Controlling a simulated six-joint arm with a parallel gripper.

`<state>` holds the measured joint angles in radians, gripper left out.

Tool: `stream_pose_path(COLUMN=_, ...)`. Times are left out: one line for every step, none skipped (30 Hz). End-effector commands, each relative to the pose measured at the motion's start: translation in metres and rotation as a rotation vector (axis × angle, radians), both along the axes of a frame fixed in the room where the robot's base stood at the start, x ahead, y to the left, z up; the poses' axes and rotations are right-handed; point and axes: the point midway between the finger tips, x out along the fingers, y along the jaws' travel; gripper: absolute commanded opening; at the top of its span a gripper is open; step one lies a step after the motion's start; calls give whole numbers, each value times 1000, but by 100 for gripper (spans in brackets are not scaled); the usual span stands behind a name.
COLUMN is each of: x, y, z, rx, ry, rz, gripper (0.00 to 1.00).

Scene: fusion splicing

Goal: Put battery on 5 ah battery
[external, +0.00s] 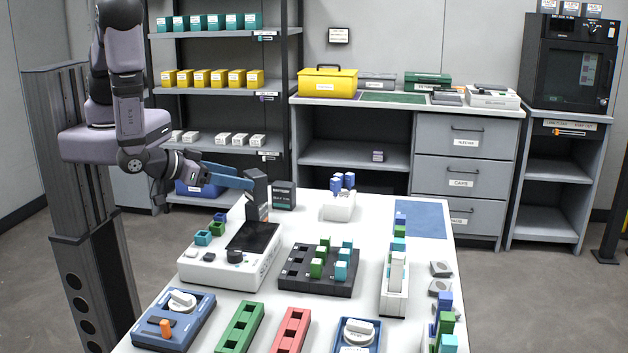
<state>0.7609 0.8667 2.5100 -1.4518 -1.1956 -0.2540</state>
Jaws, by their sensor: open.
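Two dark blocks that look like batteries stand at the far left of the white table. One is a tall, narrow dark block (258,193) just behind the screen device. The other is a wider dark block (283,197) with a pale label, just right of it. The labels are too small to read, so I cannot tell which is the 5 Ah battery. My gripper (250,184) reaches in from the left with long blue fingers. It is open, with its fingertips at the tall block; I cannot tell whether they touch it.
A white device with a dark screen (253,237) stands close in front of the blocks. A white holder (339,208) with blue pieces is to the right, and a dark tray (318,284) with coloured blocks is nearer. Shelves (205,88) stand behind my arm.

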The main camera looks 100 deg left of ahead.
Motion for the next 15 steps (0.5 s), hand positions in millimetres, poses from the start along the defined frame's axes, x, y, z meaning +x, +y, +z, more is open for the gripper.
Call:
stream_pose_path(x=-2, y=-4, z=1, rx=-1, ry=-1, rz=-5, gripper=67)
stream_pose_path(x=-4, y=-6, z=2, rx=-2, ry=0, rz=-3, gripper=67)
stream_pose_path(x=-6, y=-7, z=3, rx=-1, ry=1, rz=-3, gripper=67)
stream_pose_path(x=-7, y=-8, z=4, rx=-2, ry=0, rz=-3, gripper=67)
stream_pose_path(x=-8, y=-9, z=4, rx=-1, ry=0, rz=-2, gripper=67)
stream_pose_path(x=-9, y=-10, z=5, rx=-1, ry=0, rz=-2, gripper=67)
stream_pose_path(x=-10, y=-10, z=5, rx=-1, ry=0, rz=-2, gripper=67)
stream_pose_path(x=-10, y=-11, z=6, rx=-1, ry=0, rz=-2, gripper=67)
stream_pose_path(x=-11, y=-11, z=6, rx=-1, ry=0, rz=-1, gripper=67)
stream_pose_path(x=-11, y=-11, z=6, rx=-1, ry=1, rz=0, gripper=67)
stream_pose_path(x=-11, y=-11, z=6, rx=-1, ry=1, rz=0, gripper=67)
stream_pose_path(x=-11, y=-11, z=6, rx=-1, ry=1, rz=0, gripper=67)
stream_pose_path(x=-11, y=-11, z=6, rx=0, ry=1, rz=1, gripper=67)
stream_pose_path(x=-11, y=-11, z=6, rx=0, ry=1, rz=1, gripper=67)
stream_pose_path(x=-11, y=-11, z=6, rx=0, ry=1, rz=1, gripper=67)
